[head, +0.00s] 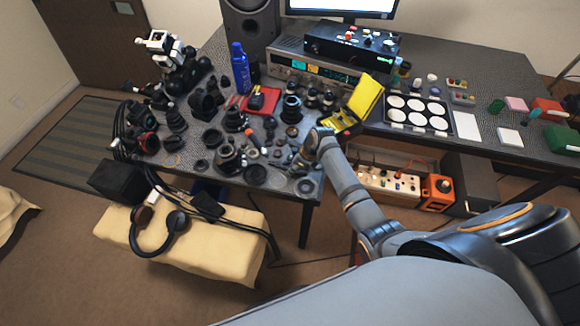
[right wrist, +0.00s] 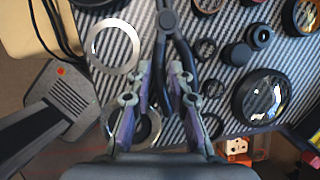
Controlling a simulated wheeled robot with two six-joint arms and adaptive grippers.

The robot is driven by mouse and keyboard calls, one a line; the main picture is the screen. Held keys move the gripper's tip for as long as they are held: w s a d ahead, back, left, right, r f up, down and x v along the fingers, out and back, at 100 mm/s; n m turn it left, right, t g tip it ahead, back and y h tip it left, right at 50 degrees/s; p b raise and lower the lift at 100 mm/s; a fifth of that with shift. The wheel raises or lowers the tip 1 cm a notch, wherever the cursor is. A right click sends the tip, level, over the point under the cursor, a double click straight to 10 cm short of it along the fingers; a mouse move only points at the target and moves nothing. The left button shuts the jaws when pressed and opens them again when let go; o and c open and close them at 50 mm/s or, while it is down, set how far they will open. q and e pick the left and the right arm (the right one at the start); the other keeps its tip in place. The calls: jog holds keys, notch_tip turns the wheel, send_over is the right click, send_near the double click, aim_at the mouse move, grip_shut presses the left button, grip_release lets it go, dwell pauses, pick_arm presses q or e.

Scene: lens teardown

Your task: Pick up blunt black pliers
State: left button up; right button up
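The black pliers (right wrist: 168,20) lie on the grey striped tabletop in the right wrist view. Their round pivot is at the top middle, and their dark handles run down towards my right gripper (right wrist: 161,68). The gripper is open, with a gap between its fingers. Its fingers overlap the handles in the picture and partly hide them; I cannot tell whether they touch. In the head view the right gripper (head: 308,150) is low over the table's front edge, among lens parts. The pliers are too small to make out there. My left gripper is not in view.
A pale metal ring (right wrist: 113,47) lies left of the pliers, and a large dark lens ring (right wrist: 260,96) lies to the right. A yellow open box (head: 352,103) stands behind the right gripper. Lens parts crowd the table to its left. A white-disc tray (head: 453,129) is further right.

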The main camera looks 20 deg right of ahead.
jog(key=shift+f, duration=0.15)
jog(key=shift+c, duration=0.4)
grip_shut()
jog(key=shift+w+r, duration=0.1)
jog(key=shift+r, duration=0.55)
jog(key=s+d+r, duration=0.9)
jog(key=s+r, duration=0.1)
jog(key=r, duration=0.2)
jog(key=shift+d+p, duration=0.3)
jog(key=shift+d, duration=0.1)
jog(key=shift+f, duration=0.1)
